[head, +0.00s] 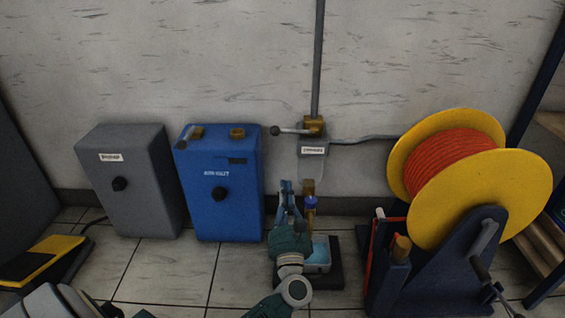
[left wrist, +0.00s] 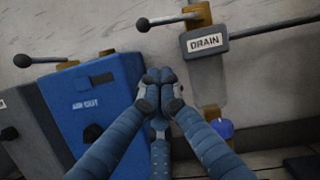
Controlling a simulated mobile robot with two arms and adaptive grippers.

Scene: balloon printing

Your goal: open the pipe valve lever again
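The valve lever (head: 292,130) sits on a brass valve body (head: 314,126) at the foot of the vertical wall pipe. It points left, roughly level, with a dark knob at its end. In the left wrist view the lever (left wrist: 172,19) is near the top, above a grey box labelled DRAIN (left wrist: 206,42). My left gripper (head: 287,186) is below the lever in the head view, apart from it. In the left wrist view its fingertips (left wrist: 159,88) are drawn together with nothing visible between them. My right gripper is not in view.
A blue box (head: 220,213) and a grey box (head: 124,198) stand to the left against the wall. A yellow reel (head: 492,200) with orange hose stands to the right. A brass fitting with a blue part (head: 311,203) is close beside my left gripper.

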